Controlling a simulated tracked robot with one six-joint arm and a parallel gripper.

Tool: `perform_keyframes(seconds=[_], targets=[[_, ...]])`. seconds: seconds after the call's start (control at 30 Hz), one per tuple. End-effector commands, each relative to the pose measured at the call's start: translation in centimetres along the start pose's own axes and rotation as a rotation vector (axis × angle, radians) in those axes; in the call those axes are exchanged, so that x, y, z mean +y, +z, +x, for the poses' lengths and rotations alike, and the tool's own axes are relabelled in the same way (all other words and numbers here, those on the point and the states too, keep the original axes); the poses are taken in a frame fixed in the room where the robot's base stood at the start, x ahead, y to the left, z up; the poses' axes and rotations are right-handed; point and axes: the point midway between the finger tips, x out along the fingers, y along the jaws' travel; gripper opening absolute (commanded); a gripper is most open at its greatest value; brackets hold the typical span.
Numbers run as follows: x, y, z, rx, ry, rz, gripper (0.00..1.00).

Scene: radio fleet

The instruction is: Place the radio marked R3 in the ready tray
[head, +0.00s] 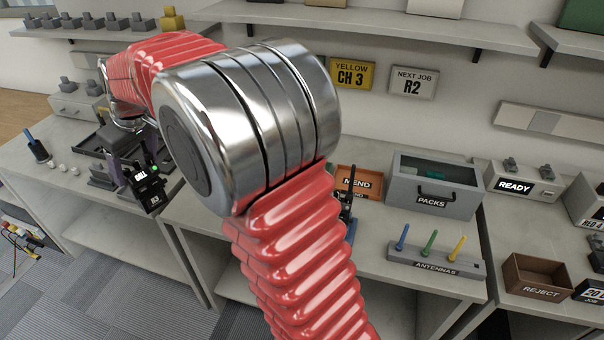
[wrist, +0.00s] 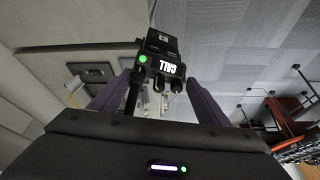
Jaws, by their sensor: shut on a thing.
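A black radio (head: 148,186) hangs in my gripper (head: 130,168) at the left of the head view. It has a white CALL label, a lit green light and a small mark at its lower end that looks like R3. In the wrist view the radio (wrist: 158,62) shows upside down between the two dark purple fingers of my gripper (wrist: 155,95), which is shut on it. The ready tray (head: 515,187) is a pale box marked READY on the right-hand bench, with small grey items at its top. My red arm hides the middle of the head view.
A grey PACKS box (head: 430,201), an orange MEND tray (head: 359,183) and an antenna rack (head: 436,264) with blue, green and yellow antennas stand on the middle bench. A brown REJECT box (head: 535,277) is at the right. A gap separates the left and middle benches.

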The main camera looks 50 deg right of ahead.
Motion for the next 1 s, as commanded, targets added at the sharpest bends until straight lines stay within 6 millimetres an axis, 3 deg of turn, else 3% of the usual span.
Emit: perform_keyframes(seconds=[0.17,0.27,0.67,1.0], targets=[[1.6,0.2,-0.1,0.002,0.008,0.015,0.24],[3.5,0.5,-0.3,0.001,0.016,0.033,0.24],[15.8,4.0,-1.3,-0.004,0.064,0.139,0.24],[26.3,9.3,-3.0,-0.006,0.105,0.231,0.24]])
